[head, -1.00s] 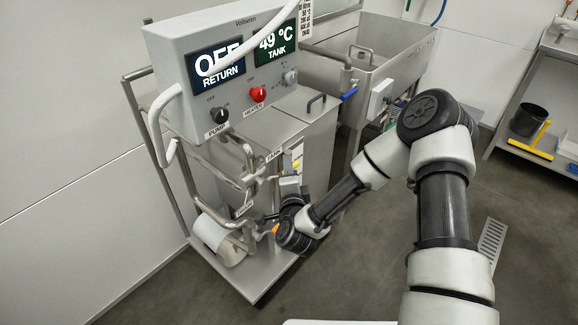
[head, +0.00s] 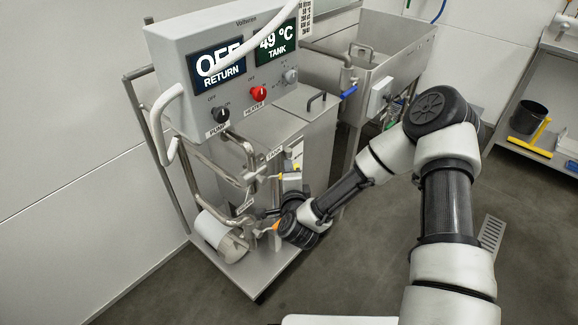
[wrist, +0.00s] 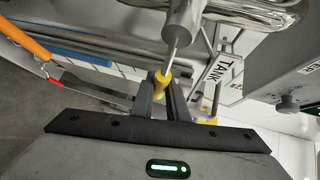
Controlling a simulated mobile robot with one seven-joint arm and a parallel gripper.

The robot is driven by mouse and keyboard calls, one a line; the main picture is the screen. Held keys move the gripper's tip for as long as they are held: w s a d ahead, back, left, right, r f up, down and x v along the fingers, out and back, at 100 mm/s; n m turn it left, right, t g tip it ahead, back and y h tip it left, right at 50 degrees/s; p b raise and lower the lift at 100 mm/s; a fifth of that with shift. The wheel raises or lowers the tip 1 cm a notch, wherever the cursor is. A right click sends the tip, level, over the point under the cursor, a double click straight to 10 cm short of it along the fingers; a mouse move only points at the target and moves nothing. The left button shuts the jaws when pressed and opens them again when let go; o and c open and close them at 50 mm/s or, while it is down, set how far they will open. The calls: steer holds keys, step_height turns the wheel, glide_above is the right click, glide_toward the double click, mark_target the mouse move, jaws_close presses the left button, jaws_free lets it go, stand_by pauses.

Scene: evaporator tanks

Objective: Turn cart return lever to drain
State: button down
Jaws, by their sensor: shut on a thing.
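The return lever (wrist: 162,80) is a thin metal rod with a yellow tip, coming out of a round steel valve body (wrist: 184,25) in the wrist view. My gripper (wrist: 161,92) is shut on its yellow tip, with one dark finger on each side. In the head view my gripper (head: 289,183) is low in front of the cart's pipework, beside the TANK label (head: 274,154). The lever is small and partly hidden there. The TANK label also shows in the wrist view (wrist: 222,68), right of the lever.
The cart's control box (head: 225,70) reads OFF for return and 49 °C for tank. Steel pipes (head: 235,165) and a cylindrical pump (head: 218,238) sit close left of my gripper. A steel sink (head: 385,55) stands behind. The floor at right is mostly clear.

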steer(key=s+a+f+m+g+y+p, duration=0.5)
steer(key=s+f+m+g, duration=0.1)
steer(key=g, duration=0.5)
steer(key=shift+s+a+f+m+y+p, duration=0.15)
steer(key=shift+s+f+m+y+p, duration=0.25)
steer(key=shift+f+m, duration=0.3)
stand_by(0.4)
steer(key=c, duration=1.8)
jaws_free()
steer(key=shift+a, duration=0.1)
steer(key=shift+o, duration=0.3)
steer(key=p+v, duration=0.3)
steer(key=v, duration=1.4)
steer(key=shift+d, duration=0.25)
